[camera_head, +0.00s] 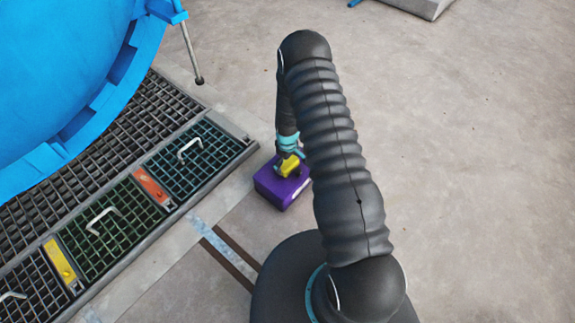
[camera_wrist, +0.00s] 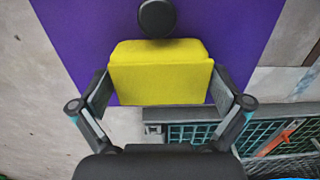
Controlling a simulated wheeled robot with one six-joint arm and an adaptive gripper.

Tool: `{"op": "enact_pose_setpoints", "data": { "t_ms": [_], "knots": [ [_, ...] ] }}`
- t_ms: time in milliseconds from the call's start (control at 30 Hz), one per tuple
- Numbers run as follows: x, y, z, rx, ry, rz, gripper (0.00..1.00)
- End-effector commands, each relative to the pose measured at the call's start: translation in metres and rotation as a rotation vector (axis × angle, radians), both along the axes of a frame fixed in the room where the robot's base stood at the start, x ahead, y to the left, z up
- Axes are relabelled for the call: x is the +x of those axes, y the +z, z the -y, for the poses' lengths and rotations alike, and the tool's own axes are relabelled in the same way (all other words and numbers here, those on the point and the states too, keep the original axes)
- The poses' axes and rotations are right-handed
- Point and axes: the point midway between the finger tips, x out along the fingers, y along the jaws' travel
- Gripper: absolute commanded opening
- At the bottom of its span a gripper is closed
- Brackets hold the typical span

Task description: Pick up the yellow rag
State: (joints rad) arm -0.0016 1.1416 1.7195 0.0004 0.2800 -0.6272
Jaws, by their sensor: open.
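The yellow rag (camera_wrist: 160,75) is a folded, block-like piece lying at the edge of the top of a purple box (camera_wrist: 75,25). My gripper (camera_wrist: 162,100) is open, with one finger on each side of the rag in the wrist view. I cannot tell whether the fingers touch it. In the head view the rag (camera_head: 287,165) shows just below my gripper (camera_head: 288,155), on the purple box (camera_head: 275,189). My arm hides part of the box's right side there. A round black knob (camera_wrist: 157,17) sits beyond the rag in the wrist view.
A large blue autoclave vessel (camera_head: 60,80) stands at the upper left over dark floor grates (camera_head: 110,215) with raised handles. A thin metal leg (camera_head: 192,55) stands near the grate edge. Open concrete floor (camera_head: 460,130) lies to the right.

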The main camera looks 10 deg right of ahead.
Motion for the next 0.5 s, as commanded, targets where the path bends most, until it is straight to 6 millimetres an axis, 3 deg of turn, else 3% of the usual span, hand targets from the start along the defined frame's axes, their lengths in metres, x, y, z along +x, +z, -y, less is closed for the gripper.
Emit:
{"op": "enact_pose_setpoints", "data": {
  "t_ms": [100,300,500],
  "knots": [
    [0.0001,0.0002,-0.0001,0.0,0.0,0.0,1.0],
    [-0.0001,0.0002,-0.0001,0.0,0.0,0.0,0.58],
    [-0.0001,0.0003,0.0001,0.0,0.0,0.0,0.58]
  ]
}}
